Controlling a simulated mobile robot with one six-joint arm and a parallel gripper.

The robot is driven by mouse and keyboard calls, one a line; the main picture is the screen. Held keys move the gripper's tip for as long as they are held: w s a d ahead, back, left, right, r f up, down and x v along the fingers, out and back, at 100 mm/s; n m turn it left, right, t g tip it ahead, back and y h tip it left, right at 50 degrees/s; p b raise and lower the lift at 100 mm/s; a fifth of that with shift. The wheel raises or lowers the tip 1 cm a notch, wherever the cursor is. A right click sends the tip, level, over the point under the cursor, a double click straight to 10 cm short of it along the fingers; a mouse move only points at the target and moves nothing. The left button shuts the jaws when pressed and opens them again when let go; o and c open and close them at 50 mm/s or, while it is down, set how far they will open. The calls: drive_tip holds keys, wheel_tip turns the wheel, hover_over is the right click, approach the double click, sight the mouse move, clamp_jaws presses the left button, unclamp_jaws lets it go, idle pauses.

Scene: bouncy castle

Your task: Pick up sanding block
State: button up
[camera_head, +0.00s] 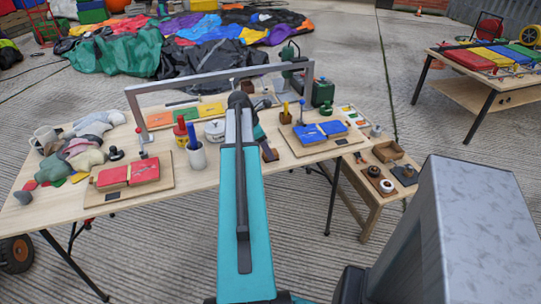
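My teal arm reaches from the bottom centre over the work table (205,178). Its dark end, my gripper (239,100), is above the middle of the table, seen from behind. Its fingers cannot be made out, so I cannot tell whether it is open or shut. A small brown block (269,153) lies on the table just right of the arm and may be the sanding block. It is small in the view, and the arm hides part of the table beside it.
A grey metal frame (170,84) spans the table. Boards with red pads (113,178) and blue pads (309,134) lie either side. A lower bench (366,188) holds small parts at right.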

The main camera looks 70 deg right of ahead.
drive_tip(key=shift+x, duration=1.25)
drive_tip(key=c, duration=1.1)
drive_tip(key=shift+r, duration=0.1)
drive_tip(key=shift+c, duration=0.2)
drive_tip(key=shift+r, duration=1.4)
drive_tip(key=shift+s+a+r, duration=0.15)
drive_tip(key=shift+r, duration=0.15)
drive_tip(key=s+a+r+b, duration=0.1)
drive_tip(key=s+a+b, duration=0.1)
drive_tip(key=s+a, duration=0.8)
drive_tip(key=shift+s+a+r, duration=0.2)
drive_tip(key=shift+s+a, duration=0.2)
drive_tip(key=shift+s, duration=0.25)
